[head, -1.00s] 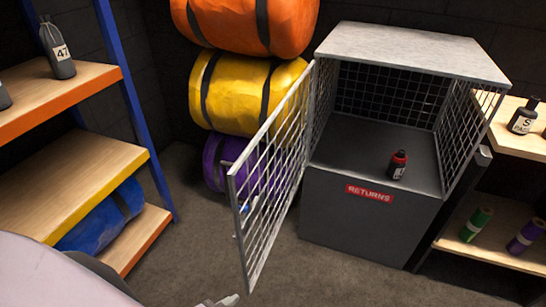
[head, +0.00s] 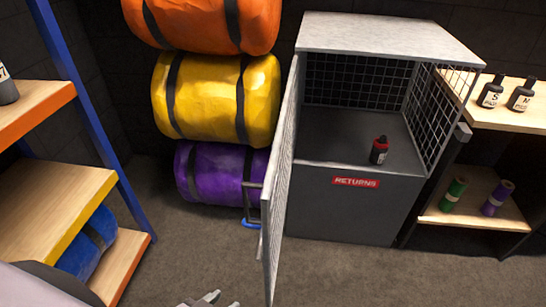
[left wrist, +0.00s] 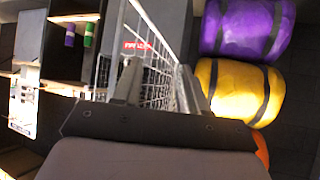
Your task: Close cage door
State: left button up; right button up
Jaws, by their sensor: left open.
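The cage door (head: 281,165) is a grey wire-mesh panel on the left side of the returns cage (head: 385,40). It stands open toward me, almost edge-on in the head view. A grey handle-like bar shows on its left side. The cage is a mesh box on a dark base with a red "RETURNS" label (head: 356,181). My left gripper (head: 210,299) is open at the bottom edge of the head view, left of the door's lower end. In the left wrist view, door mesh (left wrist: 161,78) shows between and beyond the fingers; contact cannot be told. My right gripper is not in view.
A red-and-black bottle (head: 379,151) stands inside the cage. Orange, yellow (head: 215,98) and purple rolls are stacked left of the cage. Shelves stand at the left (head: 75,195) and right (head: 505,118). Floor (head: 350,275) in front of the cage is clear.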

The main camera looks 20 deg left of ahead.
aim_at(268, 210)
jog(key=i+j, duration=0.15)
jog(key=j, duration=0.25)
jog(key=i+j+z, duration=0.1)
jog(key=j, duration=0.25)
jog(key=i+j, duration=0.25)
jog(key=j, duration=0.15)
jog(key=z, duration=0.05)
